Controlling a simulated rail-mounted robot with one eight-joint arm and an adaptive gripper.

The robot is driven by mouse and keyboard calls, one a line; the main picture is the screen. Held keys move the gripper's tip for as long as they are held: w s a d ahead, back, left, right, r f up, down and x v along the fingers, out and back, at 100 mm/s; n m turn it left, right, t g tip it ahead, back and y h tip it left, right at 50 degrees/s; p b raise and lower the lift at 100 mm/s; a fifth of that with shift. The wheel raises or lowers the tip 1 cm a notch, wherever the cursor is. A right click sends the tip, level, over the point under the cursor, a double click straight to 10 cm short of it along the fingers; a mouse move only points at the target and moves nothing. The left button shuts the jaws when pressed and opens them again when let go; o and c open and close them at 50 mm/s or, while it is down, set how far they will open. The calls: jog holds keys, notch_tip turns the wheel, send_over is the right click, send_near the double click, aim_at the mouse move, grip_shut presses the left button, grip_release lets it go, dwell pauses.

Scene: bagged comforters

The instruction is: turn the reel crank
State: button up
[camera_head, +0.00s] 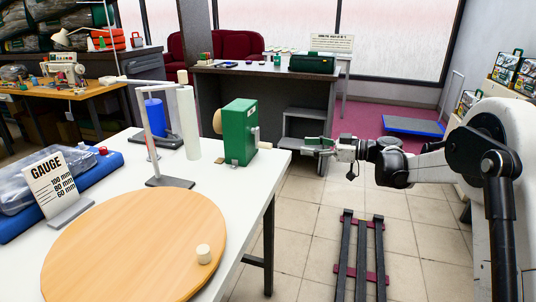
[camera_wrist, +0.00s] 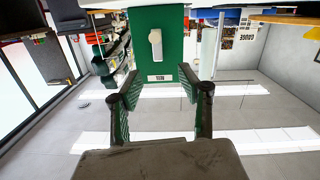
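The green reel box (camera_head: 238,132) stands upright near the right edge of the white table (camera_head: 120,178). In the wrist view the green box (camera_wrist: 155,20) shows a pale crank (camera_wrist: 155,45) on the face toward my gripper. In the head view a small pale piece (camera_head: 265,145) pokes out on the box's right side; I cannot tell if it is the crank's handle. My gripper (camera_head: 309,147) is right of the box, past the table edge. In the wrist view my gripper (camera_wrist: 158,88) is open, with nothing between its fingers and the crank apart from them.
A round wooden board (camera_head: 130,245) with a small pale cylinder (camera_head: 203,253) fills the table's front. A grey metal stand (camera_head: 170,182), a white roll (camera_head: 188,122), a gauge card (camera_head: 60,185) and a bagged item on blue (camera_head: 35,190) stand left. Open floor (camera_head: 300,210) lies right of the table.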

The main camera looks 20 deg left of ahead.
aim_at(268, 146)
jog(key=shift+n+y, duration=0.5)
jog(key=shift+n, duration=0.2)
jog(key=a+f+b, duration=0.1)
jog(key=a, duration=0.4)
jog(key=w+a+f+b, duration=0.1)
jog(key=a, duration=0.3)
jog(key=a+f+b, duration=0.1)
jog(key=a+b, duration=0.1)
jog(key=a, duration=0.3)
jog(key=shift+w+a, duration=0.3)
jog(key=shift+w, duration=0.1)
grip_shut()
